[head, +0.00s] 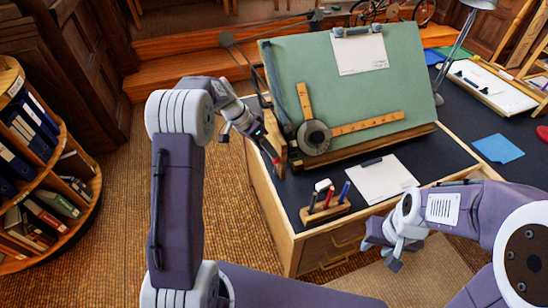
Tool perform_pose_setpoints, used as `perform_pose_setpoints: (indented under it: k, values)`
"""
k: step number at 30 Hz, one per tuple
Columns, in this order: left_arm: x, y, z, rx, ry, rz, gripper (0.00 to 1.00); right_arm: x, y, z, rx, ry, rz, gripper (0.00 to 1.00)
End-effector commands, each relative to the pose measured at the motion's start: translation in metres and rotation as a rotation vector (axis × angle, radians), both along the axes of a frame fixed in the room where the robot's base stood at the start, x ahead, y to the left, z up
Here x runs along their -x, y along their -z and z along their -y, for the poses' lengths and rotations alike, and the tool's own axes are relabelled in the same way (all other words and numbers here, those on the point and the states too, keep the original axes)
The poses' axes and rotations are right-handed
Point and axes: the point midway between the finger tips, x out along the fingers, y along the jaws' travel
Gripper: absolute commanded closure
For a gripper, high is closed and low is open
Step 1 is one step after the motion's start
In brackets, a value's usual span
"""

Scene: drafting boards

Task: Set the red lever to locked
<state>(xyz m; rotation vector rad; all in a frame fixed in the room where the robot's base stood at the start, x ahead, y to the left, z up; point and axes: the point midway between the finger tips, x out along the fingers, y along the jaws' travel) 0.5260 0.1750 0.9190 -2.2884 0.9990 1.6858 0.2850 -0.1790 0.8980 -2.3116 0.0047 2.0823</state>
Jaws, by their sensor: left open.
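The red lever (276,160) shows as a small red tip at the left side of the green drafting board (415,75), by its wooden support. My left gripper (241,133) is open and empty, just up and left of the red tip. I cannot tell whether it touches the lever. The lever's pivot and any lock marking are hidden or too small to read. My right gripper (381,256) is in front of the desk at the lower right, empty, its fingers apart.
A wooden pen holder (326,214) and a clipboard (385,182) lie on the dark desk top (290,190). The drafting machine's wooden rulers (368,124) cross the board. A bookshelf (88,215) stands at the left. The floor between is clear.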

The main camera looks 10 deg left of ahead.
Motion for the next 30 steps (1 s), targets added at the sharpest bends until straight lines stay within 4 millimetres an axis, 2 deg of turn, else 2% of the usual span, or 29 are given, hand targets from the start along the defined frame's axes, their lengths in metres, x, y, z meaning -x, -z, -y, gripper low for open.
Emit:
perform_pose_setpoints:
  k: [3, 7, 12, 18, 23, 24, 30]
  values:
    - [-0.003, 0.023, 0.012, 0.001, 0.002, -0.004, 0.51, 0.0, 0.001, 0.0, 0.0, 0.0, 0.0, 0.62]
    - [-0.006, 0.041, 0.02, 0.001, 0.0, -0.003, 0.51, 0.0, 0.0, 0.0, 0.0, 0.0, 0.0, 0.62]
    - [-0.008, 0.05, 0.024, -0.001, 0.0, 0.0, 0.51, 0.0, 0.0, 0.0, 0.0, 0.0, 0.0, 0.62]
    - [-0.008, 0.05, 0.024, -0.001, 0.0, 0.0, 0.51, 0.0, 0.0, 0.0, 0.0, 0.0, 0.0, 0.62]
    - [-0.009, 0.05, 0.024, -0.002, 0.0, 0.001, 0.96, 0.0, 0.0, 0.0, 0.0, 0.0, 0.0, 0.62]
    - [-0.009, 0.05, 0.024, -0.002, -0.001, 0.001, 1.0, 0.0, 0.0, 0.0, 0.0, 0.0, 0.0, 0.62]
    - [-0.01, 0.049, 0.023, -0.004, -0.003, 0.004, 1.0, 0.0, 0.0, 0.0, 0.0, 0.0, 0.0, 0.62]
